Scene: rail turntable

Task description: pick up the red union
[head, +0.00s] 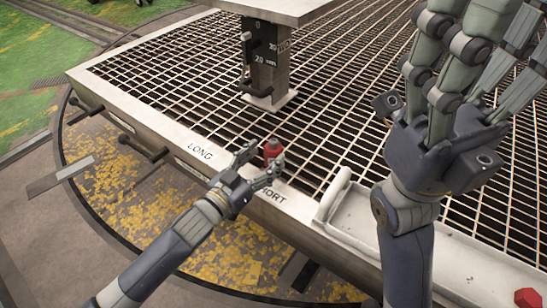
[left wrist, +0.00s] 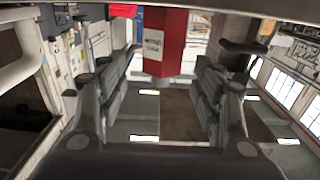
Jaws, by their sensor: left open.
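The red union (head: 272,150) stands upright on the near white rim of the grating, between the words LONG and SHORT. My left gripper (head: 262,166) is open, with its fingers reaching toward the union on its near side. In the left wrist view, a red body with a white label (left wrist: 165,45) shows between and beyond the two spread fingers (left wrist: 165,90). I cannot tell whether either finger touches the union. My right gripper (head: 475,50) is raised close to the camera at the right, its fingers spread and empty, with some tips cut off by the frame.
Black-knobbed levers (head: 140,148) stick out at the left side. The grating (head: 180,90) is mostly clear.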

